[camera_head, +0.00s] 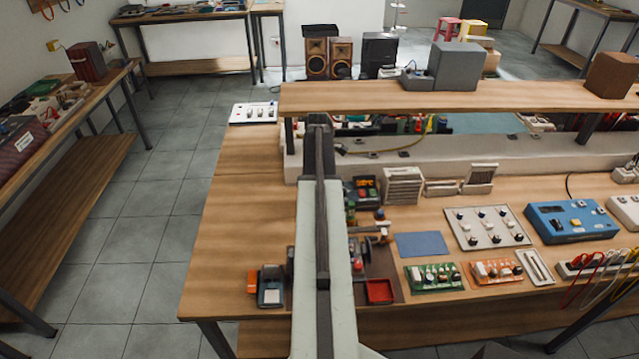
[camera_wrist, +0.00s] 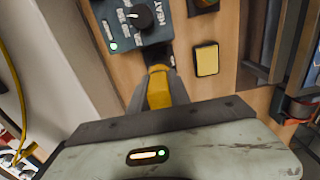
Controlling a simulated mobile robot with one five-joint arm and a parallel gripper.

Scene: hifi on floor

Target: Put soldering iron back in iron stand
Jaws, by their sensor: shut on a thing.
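In the wrist view my gripper (camera_wrist: 160,80) is shut on a yellow and dark piece that looks like the handle of the soldering iron (camera_wrist: 159,94). Its tip is hidden. Just beyond it is a blue-grey heat control unit (camera_wrist: 137,22) with a black knob and a small lit lamp. A yellow pad (camera_wrist: 206,60) lies to the right of the handle. I cannot make out the iron stand for certain in either view. In the head view my arm reaches over the bench and hides my gripper and the iron.
The wooden bench (camera_head: 225,215) is bare along its left side. A raised shelf (camera_head: 480,101) runs above its back. A unit with an orange display (camera_head: 366,184) stands right of my arm. A red tray (camera_head: 380,291), circuit boards (camera_head: 434,277) and a switch panel (camera_head: 486,228) lie farther front and right.

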